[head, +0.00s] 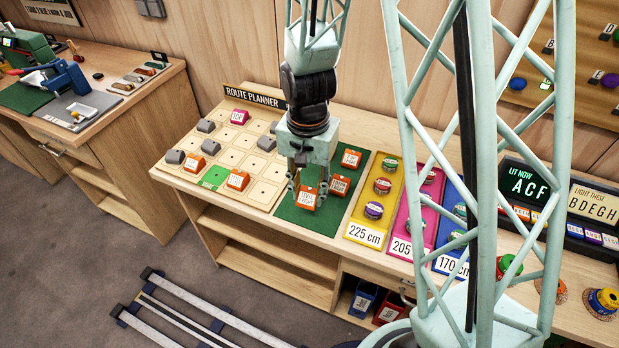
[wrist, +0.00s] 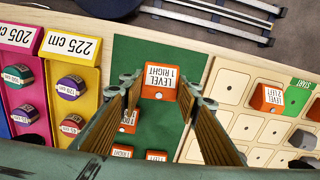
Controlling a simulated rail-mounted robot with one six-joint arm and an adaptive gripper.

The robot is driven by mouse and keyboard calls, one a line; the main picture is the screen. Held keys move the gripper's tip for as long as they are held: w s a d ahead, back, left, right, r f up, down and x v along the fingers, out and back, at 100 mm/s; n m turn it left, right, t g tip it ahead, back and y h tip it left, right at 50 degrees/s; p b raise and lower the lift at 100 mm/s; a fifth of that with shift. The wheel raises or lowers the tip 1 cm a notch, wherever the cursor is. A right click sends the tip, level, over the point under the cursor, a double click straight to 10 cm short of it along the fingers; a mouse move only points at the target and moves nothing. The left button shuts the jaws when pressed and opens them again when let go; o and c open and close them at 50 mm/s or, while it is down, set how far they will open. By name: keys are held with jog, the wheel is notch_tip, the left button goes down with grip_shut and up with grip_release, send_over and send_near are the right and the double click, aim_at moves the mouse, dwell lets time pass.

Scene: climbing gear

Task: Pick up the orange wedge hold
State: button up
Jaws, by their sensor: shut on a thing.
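An orange wedge hold (head: 307,199) with a white label sits between the fingertips of my gripper (head: 306,190), over the front part of the green mat (head: 286,210). In the wrist view this wedge hold (wrist: 160,82) reads "LEVEL 1 RIGHT", and my gripper (wrist: 163,88) has a finger on each side of it. My gripper is shut on it. Whether it still touches the mat is hard to tell. Other orange wedge holds stand farther back on the mat, one (head: 340,184) just right of my gripper and one (head: 351,159) near the back.
Left of the mat is the route planner board (head: 263,193) with grey, orange and pink pieces and a green start square (head: 213,178). To the right are a yellow tray (head: 364,213), a pink tray (head: 403,222) and a blue tray, holding round pieces.

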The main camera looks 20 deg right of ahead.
jog(key=shift+s+a+r, duration=0.1)
jog(key=shift+s+a, duration=0.15)
jog(key=shift+s, duration=0.4)
jog(key=shift+s+a+r, duration=0.1)
jog(key=shift+s+a, duration=0.2)
jog(key=shift+s, duration=0.4)
jog(key=shift+s+a, duration=0.25)
jog(key=shift+s, duration=0.4)
